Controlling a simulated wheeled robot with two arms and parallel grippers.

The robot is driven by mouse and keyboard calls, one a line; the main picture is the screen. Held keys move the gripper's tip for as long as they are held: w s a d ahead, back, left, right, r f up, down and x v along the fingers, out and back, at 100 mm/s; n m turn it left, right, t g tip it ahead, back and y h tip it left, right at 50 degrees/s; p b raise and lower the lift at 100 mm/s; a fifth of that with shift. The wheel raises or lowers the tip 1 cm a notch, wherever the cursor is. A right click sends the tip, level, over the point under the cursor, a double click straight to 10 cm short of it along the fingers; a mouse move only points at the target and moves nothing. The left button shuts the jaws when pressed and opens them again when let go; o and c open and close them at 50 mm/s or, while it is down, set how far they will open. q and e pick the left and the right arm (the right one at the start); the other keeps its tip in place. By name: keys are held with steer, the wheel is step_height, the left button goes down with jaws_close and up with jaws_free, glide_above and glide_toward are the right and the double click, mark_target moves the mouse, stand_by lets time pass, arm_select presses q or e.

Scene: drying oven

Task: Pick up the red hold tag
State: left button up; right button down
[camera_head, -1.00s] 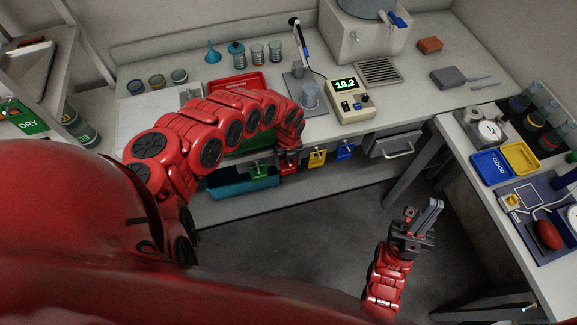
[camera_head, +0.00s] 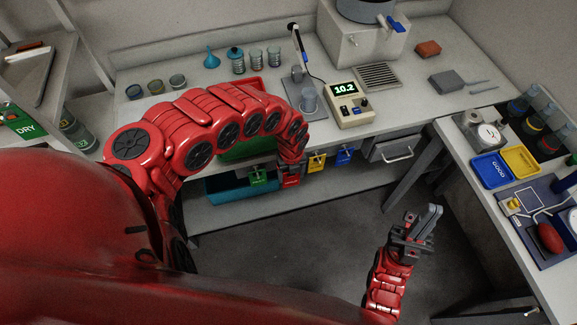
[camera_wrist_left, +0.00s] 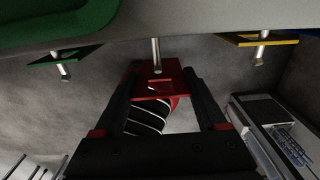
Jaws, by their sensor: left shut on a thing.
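The red hold tag (camera_wrist_left: 160,78) hangs at a metal peg under the bench edge. It lies between the two fingers of my left gripper (camera_wrist_left: 160,82), which is shut on it. In the head view the red tag (camera_head: 291,181) shows below my left wrist, and my left gripper's fingers are mostly hidden by the arm. My right gripper (camera_head: 421,218) is over the floor, away from the bench, and I cannot tell whether it is open.
A green tag (camera_head: 258,176) hangs to the left, and a yellow tag (camera_head: 317,162) and a blue tag (camera_head: 345,155) hang to the right. A teal bin (camera_head: 225,187) sits below. A drawer (camera_head: 394,149) is farther right. The floor ahead is clear.

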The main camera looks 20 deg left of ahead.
arm_select(q)
steer(key=s+d+p, duration=0.7)
steer(key=s+d, duration=0.1)
steer(key=s, duration=0.3)
steer(key=shift+s+p, duration=0.3)
steer(key=shift+a, duration=0.1)
